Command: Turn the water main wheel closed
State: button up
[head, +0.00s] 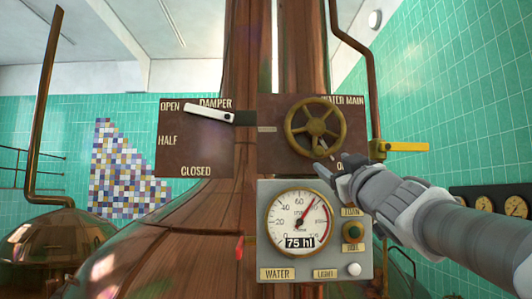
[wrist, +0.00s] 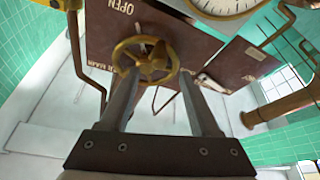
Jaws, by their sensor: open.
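The water main wheel (head: 317,127) is a brass handwheel with spokes on a dark red-brown plate (head: 274,152) marked WATER MAIN. A word at the plate's lower right is mostly hidden in the head view; the wrist view shows OPEN on the plate. My gripper (head: 333,163) is at the wheel's lower right, its fingers pointing toward it. In the wrist view the wheel (wrist: 150,66) shows between and beyond the two spread fingers (wrist: 156,78). The gripper is open with nothing held. I cannot tell whether a finger touches the rim.
The damper plate (head: 180,140), with a white lever (head: 208,114) near OPEN, adjoins on the left. Below is a grey panel (head: 268,190) with a gauge (head: 299,222) reading 75 hl. A yellow lever (head: 400,147) juts out at right. Copper kettles (head: 140,255) stand left.

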aim_at(321, 156)
jog(key=p+x, duration=0.2)
jog(key=x, duration=0.8)
jog(key=shift+w+r, duration=0.1)
jog(key=shift+w, duration=0.15)
jog(key=shift+c, duration=0.2)
grip_shut()
dwell(0.9)
